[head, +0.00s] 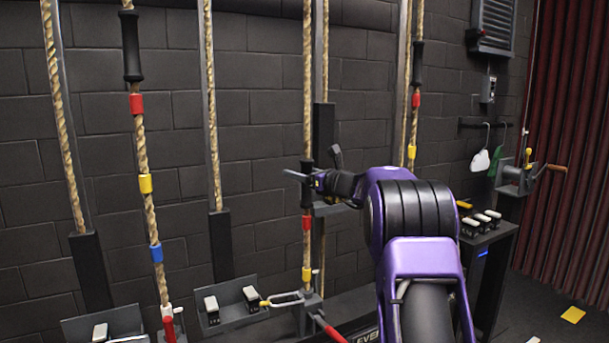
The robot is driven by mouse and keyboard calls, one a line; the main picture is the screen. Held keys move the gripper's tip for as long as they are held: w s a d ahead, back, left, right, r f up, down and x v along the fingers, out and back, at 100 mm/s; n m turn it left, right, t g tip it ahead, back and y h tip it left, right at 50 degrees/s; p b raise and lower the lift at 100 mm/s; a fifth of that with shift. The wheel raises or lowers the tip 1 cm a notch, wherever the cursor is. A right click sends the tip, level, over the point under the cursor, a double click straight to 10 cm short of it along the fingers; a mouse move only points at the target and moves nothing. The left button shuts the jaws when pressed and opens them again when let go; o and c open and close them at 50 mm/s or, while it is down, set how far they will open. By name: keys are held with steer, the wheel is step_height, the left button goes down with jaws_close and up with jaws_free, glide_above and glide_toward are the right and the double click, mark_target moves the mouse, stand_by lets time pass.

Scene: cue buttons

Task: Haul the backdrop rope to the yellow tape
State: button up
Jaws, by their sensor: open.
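Three tan ropes carry black sleeves and coloured tape; I cannot tell from labels which one is the backdrop rope. The left rope (148,205) has its black sleeve high up, with red, yellow (146,184) and blue tape below. The middle rope (308,252) has its black sleeve lower, with red tape and yellow tape (306,274) under it. The right rope (418,28) has a high sleeve, red tape and yellow tape (411,152). My gripper (298,176) is open, at the middle rope's black sleeve. Whether its fingers surround or touch the sleeve is unclear.
Another red lever (169,328) stands at the left rope. Trays with white-topped blocks (232,304) sit low. A console (488,245) and crank (530,177) stand right.

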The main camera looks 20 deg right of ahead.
steer(key=v, duration=1.7)
steer(key=shift+s+d, duration=0.15)
steer(key=shift+s, duration=0.05)
